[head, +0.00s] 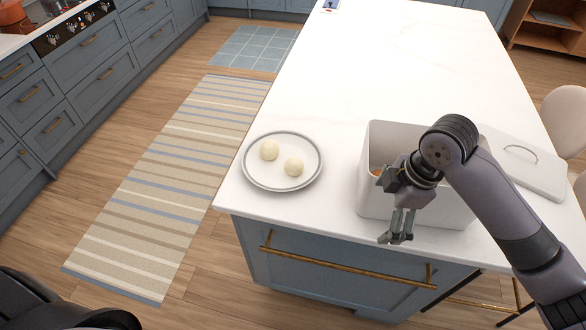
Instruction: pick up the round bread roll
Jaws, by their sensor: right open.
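A white box (365,190), open at the top, stands near the island's front edge. A small orange-brown patch (377,172) shows inside it, mostly hidden by my arm and the wall; I cannot tell whether it is the bread roll. Two pale round balls (269,150) (293,167) sit apart on a grey-rimmed plate (247,172) left of the box. My right gripper (396,237) is open and empty, pointing down in front of the box's near wall. My left gripper is not in view.
A white lid with a handle (530,168) lies right of the box. The white countertop (415,55) is clear behind the plate and box. A pale chair (567,115) stands at the right. A striped rug (180,185) lies on the floor.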

